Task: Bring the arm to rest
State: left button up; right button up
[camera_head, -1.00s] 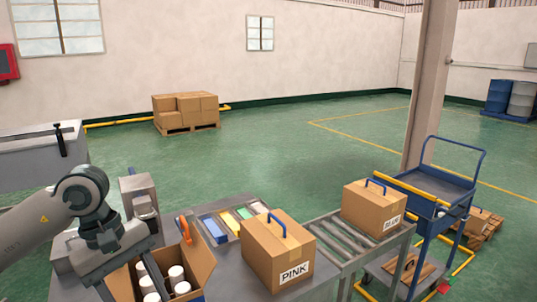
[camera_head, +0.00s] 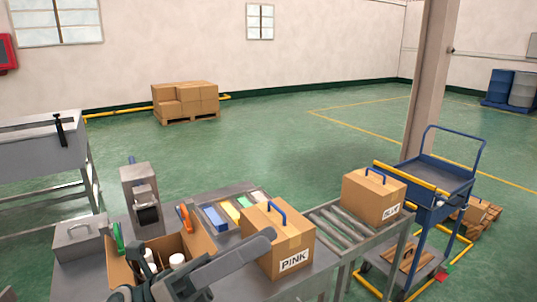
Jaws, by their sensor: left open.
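My left arm comes in low at the bottom of the head view. My left gripper (camera_head: 222,268) is seen close up and partly cut by the lower edge, with a long grey part slanting up to the right. It is open, and I see nothing held in it. It overlaps the front of the open carton (camera_head: 197,234) and the lower left of the PINK box (camera_head: 268,248) in the picture. I cannot tell how far above them it is. White-capped cans (camera_head: 177,260) stand in the carton, some hidden by my arm. My right gripper is not in view.
Coloured bins (camera_head: 214,219) sit behind the carton. A second box (camera_head: 374,196) is on the roller conveyor (camera_head: 340,228), beside a blue cart (camera_head: 440,178). Open floor lies behind.

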pick_arm(q)
jog(key=w+a+f+n+t+y, duration=0.55)
jog(key=n+t+y, duration=0.3)
jog(key=n, duration=0.45)
jog(key=w+a+f+n+t+y, duration=0.45)
jog(key=a+n+t+y, duration=0.35)
jog(key=n, duration=0.6)
jog(key=s+a+f+n+g+y, duration=0.3)
jog(key=f+n, duration=0.2)
jog(key=f, duration=0.5)
jog(key=s+a+f+n+g+y, duration=0.2)
jog(key=f+n+y, duration=0.25)
jog(key=f, duration=0.45)
jog(key=s+a+f+n+g, duration=0.1)
jog(key=s+f+n+g, duration=0.2)
jog(key=s+f+g, duration=0.6)
jog(key=s+a+f+n+g, duration=0.1)
jog(key=s+f+n+g, duration=0.25)
jog(key=s+f, duration=1.25)
jog(key=f, duration=1.1)
jog(key=s+f, duration=0.2)
jog(key=f, duration=1.1)
jog(key=s+a+f+g, duration=0.1)
jog(key=s+a+f, duration=0.1)
jog(key=s+f, duration=1.4)
jog(key=shift+s+a+f+g, duration=0.3)
jog(key=shift+s+a+g, duration=0.1)
jog(key=shift+s, duration=0.55)
